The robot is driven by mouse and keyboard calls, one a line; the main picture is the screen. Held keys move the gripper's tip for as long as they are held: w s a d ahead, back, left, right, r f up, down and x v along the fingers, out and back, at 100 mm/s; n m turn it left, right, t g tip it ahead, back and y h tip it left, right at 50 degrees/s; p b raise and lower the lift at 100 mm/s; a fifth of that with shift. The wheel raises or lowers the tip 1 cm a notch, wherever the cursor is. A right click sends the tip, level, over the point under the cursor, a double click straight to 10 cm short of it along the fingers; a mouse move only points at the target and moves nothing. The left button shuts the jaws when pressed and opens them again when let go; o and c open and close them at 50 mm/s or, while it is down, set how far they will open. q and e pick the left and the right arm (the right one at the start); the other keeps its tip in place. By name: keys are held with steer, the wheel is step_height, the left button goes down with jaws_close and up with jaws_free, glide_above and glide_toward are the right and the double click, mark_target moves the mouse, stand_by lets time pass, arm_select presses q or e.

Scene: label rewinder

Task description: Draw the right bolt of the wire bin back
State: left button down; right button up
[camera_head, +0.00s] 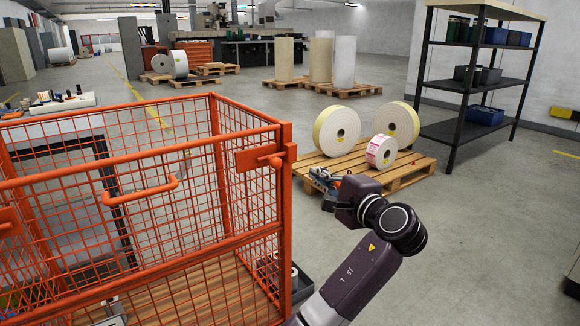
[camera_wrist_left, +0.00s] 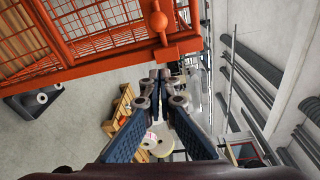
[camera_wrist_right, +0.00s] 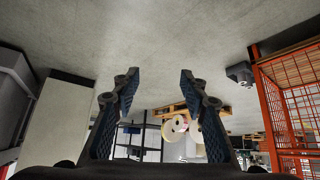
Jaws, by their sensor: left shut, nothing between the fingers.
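The orange wire bin (camera_head: 212,243) fills the left of the head view. Its right bolt (camera_head: 275,161) sits at the top of the bin's near right corner post, beside an orange plate. In the left wrist view the bolt's round knob (camera_wrist_left: 158,20) shows at the top, beyond the fingertips. My left gripper (camera_head: 319,178) is to the right of the corner post, apart from the bolt. In the left wrist view its fingers (camera_wrist_left: 165,78) are shut with nothing between them. My right gripper (camera_wrist_right: 159,76) is open and empty in its own wrist view, outside the head view.
A front handle (camera_head: 140,190) sticks out from the bin's wire panel. A pallet (camera_head: 405,172) with several label rolls stands behind my left gripper. A dark shelf rack (camera_head: 470,85) stands at the right.

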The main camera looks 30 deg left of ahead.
mark_target(280, 166)
arm_select(q)
steer(key=a+b, duration=0.2)
steer(key=a, duration=0.7)
steer(key=shift+w+b, duration=0.3)
steer(key=shift+w, duration=0.1)
arm_select(e)
steer(key=w+a+r+t+y, duration=0.2)
steer(key=w+a+r+t, duration=0.2)
steer(key=w+r+t, duration=0.3)
steer(key=shift+w+r, duration=1.1)
steer(key=shift+r, duration=1.3)
